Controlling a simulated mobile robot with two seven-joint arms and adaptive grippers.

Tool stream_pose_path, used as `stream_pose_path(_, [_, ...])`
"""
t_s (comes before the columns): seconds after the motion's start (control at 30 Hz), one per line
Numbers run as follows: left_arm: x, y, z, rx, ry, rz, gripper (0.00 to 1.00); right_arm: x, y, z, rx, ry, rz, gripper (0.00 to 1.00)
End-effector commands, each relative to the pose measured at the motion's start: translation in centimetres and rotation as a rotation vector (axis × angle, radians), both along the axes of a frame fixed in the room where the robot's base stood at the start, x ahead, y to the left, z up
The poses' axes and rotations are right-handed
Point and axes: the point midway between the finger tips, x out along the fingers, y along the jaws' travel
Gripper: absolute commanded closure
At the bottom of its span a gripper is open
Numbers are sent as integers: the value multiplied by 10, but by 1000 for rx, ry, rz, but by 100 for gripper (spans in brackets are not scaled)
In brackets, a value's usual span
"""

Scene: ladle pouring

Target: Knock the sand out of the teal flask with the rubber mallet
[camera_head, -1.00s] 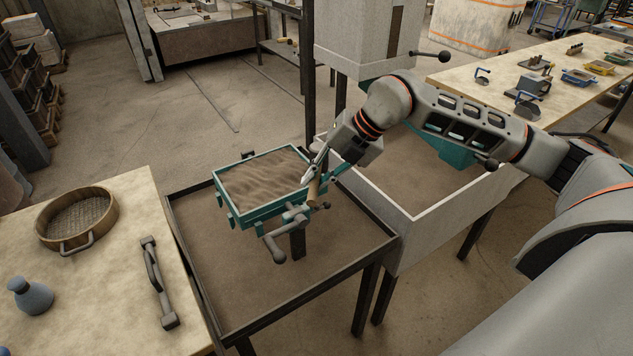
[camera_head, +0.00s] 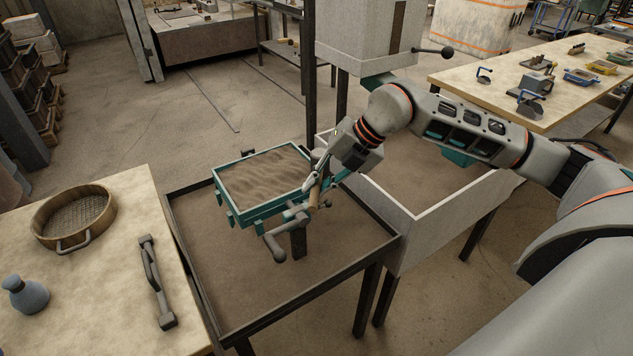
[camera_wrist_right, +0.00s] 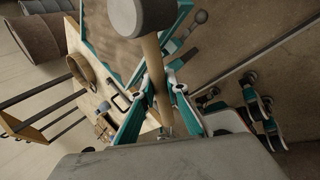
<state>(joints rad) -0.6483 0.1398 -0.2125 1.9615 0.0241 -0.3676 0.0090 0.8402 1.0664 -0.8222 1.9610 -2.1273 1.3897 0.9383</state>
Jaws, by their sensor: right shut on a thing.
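The teal flask (camera_head: 243,217) sits over a low tray, filled level with rippled brown sand (camera_head: 264,176). Its teal edge also shows at the top of the right wrist view (camera_wrist_right: 186,12). My right gripper (camera_head: 318,182) is at the flask's right side, shut on the rubber mallet's wooden handle (camera_head: 314,198). In the right wrist view, the fingers (camera_wrist_right: 158,92) close around the handle, and the grey mallet head (camera_wrist_right: 141,15) overlaps the flask in the picture. Whether the head touches the flask cannot be told. The head is hard to make out in the head view. My left gripper is out of view.
A dark-rimmed tray (camera_head: 290,328) lies under the flask. A grey lever (camera_head: 273,246) sticks out at its front. A pale bin (camera_head: 410,230) stands close on the right.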

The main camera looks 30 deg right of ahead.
Motion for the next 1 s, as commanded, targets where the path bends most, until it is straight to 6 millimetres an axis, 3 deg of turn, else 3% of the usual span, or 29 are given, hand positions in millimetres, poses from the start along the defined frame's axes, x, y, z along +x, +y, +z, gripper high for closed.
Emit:
stream_pose_path(0.07, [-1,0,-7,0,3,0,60,0,0,-9,0,-2,0,100])
stream_pose_path(0.27, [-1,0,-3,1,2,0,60,0,0,-4,0,-2,0,100])
stream_pose_path(0.6, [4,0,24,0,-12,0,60,1,0,28,1,-6,1,100])
stream_pose_path(1.0, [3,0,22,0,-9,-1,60,1,0,26,1,-4,1,100])
